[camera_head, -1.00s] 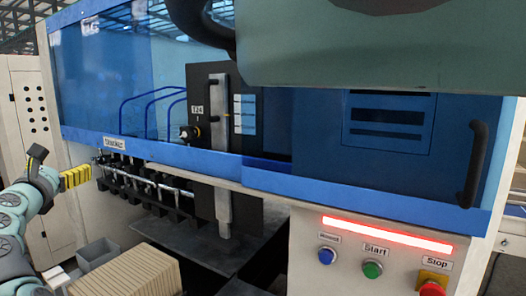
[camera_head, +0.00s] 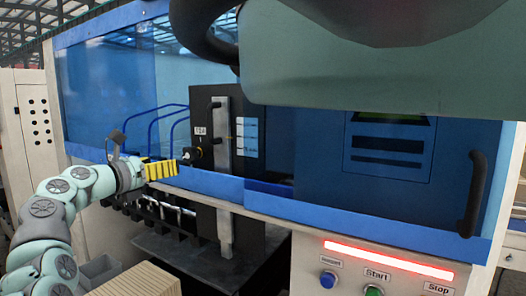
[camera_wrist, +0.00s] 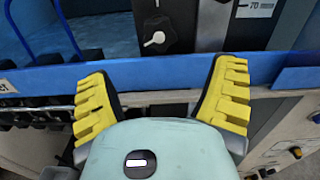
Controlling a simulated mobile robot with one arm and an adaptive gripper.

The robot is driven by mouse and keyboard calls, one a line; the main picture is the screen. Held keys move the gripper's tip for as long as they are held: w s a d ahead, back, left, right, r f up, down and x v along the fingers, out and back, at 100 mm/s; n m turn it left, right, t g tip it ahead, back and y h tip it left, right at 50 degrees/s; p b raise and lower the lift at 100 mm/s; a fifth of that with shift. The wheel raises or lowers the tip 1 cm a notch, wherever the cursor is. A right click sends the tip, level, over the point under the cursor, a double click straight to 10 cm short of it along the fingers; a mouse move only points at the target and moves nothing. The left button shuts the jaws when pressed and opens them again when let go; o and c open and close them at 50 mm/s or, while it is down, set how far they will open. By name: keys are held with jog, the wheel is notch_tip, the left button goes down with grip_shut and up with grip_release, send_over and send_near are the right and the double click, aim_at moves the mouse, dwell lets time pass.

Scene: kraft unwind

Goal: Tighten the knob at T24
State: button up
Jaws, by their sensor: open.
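The knob (camera_wrist: 155,38) is black with a pale lever-shaped part, on a dark panel in the wrist view. It lies ahead of and between my finger tips, with a gap. In the head view the knob (camera_head: 191,155) sits low on the black panel (camera_head: 208,105), under a small white label (camera_head: 200,131) whose text is too blurred to read surely. My gripper (camera_wrist: 162,80) has two yellow ribbed fingers spread wide, with nothing between them. In the head view my gripper (camera_head: 176,169) is just left of and below the knob, at the machine's blue rail.
The blue rail (camera_head: 215,184) runs across below the knob. A vertical metal bar (camera_head: 223,180) stands right of it. Blue hoses (camera_head: 160,125) curve at the left. A blue door with a black handle (camera_head: 474,193) is at the right, above several buttons.

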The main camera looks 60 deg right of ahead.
aim_at(188, 158)
jog(key=d+p, duration=0.2)
jog(key=d, duration=0.5)
jog(key=shift+d+p, duration=0.2)
jog(key=shift+p, duration=0.1)
jog(key=shift+w+d, duration=0.25)
jog(key=shift+d, duration=0.45)
jog(key=shift+c, duration=0.2)
